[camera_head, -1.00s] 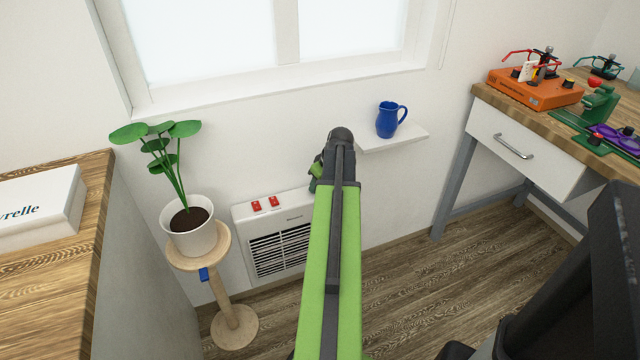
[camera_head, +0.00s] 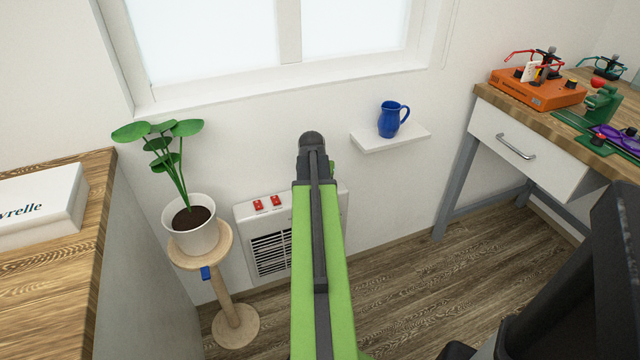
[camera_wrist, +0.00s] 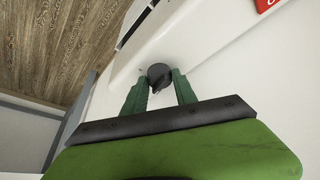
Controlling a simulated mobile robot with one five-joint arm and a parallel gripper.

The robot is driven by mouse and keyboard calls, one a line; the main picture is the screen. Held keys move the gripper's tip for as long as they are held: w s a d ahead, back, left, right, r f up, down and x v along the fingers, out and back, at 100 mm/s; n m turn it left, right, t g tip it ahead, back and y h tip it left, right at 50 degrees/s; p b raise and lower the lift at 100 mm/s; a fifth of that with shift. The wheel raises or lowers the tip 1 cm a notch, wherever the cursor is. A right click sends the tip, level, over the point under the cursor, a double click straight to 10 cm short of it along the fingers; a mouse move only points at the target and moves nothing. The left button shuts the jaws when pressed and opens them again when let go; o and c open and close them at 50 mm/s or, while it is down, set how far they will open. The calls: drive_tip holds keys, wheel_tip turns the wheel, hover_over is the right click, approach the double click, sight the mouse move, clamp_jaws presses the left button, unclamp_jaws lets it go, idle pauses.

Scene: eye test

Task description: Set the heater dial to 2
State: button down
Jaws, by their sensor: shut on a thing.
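The white heater (camera_head: 268,243) is on the wall below the window, with two red switches on its top face and a dark grille. Its dark round dial (camera_wrist: 159,74) shows in the wrist view with a pointed edge; its numbers cannot be read. My gripper (camera_wrist: 157,85) has its green fingers on both sides of the dial, shut on it. In the head view my green arm hides the dial and the heater's right part, and nearly all of the gripper. A red switch (camera_wrist: 265,4) shows at the wrist view's top right.
A potted plant (camera_head: 193,240) stands on a wooden stand (camera_head: 229,253) left of the heater. A blue jug (camera_head: 391,120) sits on a wall shelf (camera_head: 375,142) to the right. A white box (camera_head: 40,208) lies on the left counter.

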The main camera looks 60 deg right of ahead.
drive_tip(key=shift+d+m+g, duration=0.15)
drive_tip(key=shift+m+g, duration=0.65)
drive_tip(key=shift+m, duration=1.1)
drive_tip(key=c, duration=1)
unclamp_jaws()
drive_tip(key=p+v, duration=1.6)
drive_tip(key=v, duration=0.1)
drive_tip(key=shift+a+r, duration=0.1)
drive_tip(key=shift+a, duration=0.15)
